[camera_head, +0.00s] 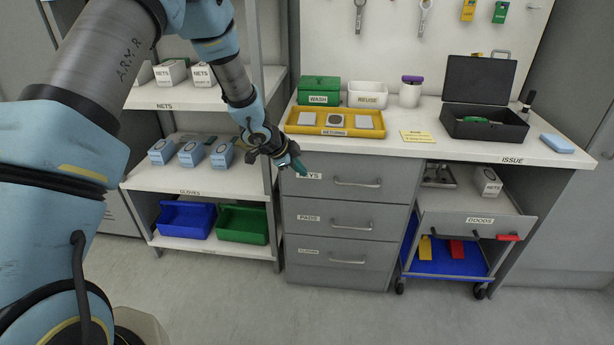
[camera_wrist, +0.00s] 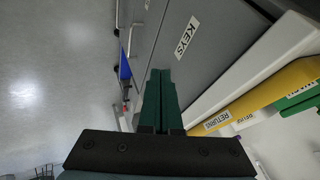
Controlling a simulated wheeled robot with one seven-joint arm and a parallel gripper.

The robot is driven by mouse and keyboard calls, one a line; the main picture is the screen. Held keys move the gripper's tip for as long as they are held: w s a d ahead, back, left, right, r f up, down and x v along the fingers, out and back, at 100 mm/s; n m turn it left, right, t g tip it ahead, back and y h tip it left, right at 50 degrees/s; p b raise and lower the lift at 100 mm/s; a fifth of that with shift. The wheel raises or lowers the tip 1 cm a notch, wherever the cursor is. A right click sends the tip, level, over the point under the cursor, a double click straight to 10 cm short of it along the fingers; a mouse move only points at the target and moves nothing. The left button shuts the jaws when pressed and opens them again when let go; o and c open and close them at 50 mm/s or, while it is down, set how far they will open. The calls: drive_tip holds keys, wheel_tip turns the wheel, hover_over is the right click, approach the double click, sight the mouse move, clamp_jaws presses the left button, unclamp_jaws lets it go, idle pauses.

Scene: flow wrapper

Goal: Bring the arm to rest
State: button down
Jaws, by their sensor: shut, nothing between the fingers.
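My arm reaches in from the left of the head view, bent, with its end low in front of the counter's left end. My gripper (camera_head: 299,168) is shut and empty, near the top left of the drawer labelled KEYS (camera_head: 345,181). In the wrist view the green fingers of my gripper (camera_wrist: 160,75) lie together with nothing between them. The KEYS drawer also shows beyond them in the wrist view (camera_wrist: 210,45). I cannot tell exactly how far the fingertips are from the drawer front.
A yellow RETURNS tray (camera_head: 310,129) lies on the counter (camera_head: 470,150) just above my gripper. Shelves with boxes and bins (camera_head: 187,218) stand close on the left. A cart labelled GOODS (camera_head: 470,222) stands under the counter at right. The floor (camera_head: 300,320) in front is clear.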

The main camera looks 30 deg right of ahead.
drive_tip(key=w+a+r+n+t+y, duration=0.15)
drive_tip(key=a+r+n, duration=0.25)
drive_tip(key=a, duration=0.5)
drive_tip(key=w+a+r+n+t+y, duration=0.1)
drive_tip(key=w+a+r+n+y, duration=0.15)
drive_tip(key=a, duration=0.65)
drive_tip(key=w+a+r+n+t+y, duration=0.1)
drive_tip(key=w+a+r+n, duration=0.1)
drive_tip(key=a+r+n, duration=0.5)
drive_tip(key=s+a+r+n+g+y, duration=0.2)
drive_tip(key=s+a+n, duration=0.8)
drive_tip(key=s+a, duration=0.6)
drive_tip(key=a+g, duration=0.1)
drive_tip(key=a, duration=0.3)
drive_tip(key=shift+s+a, duration=0.2)
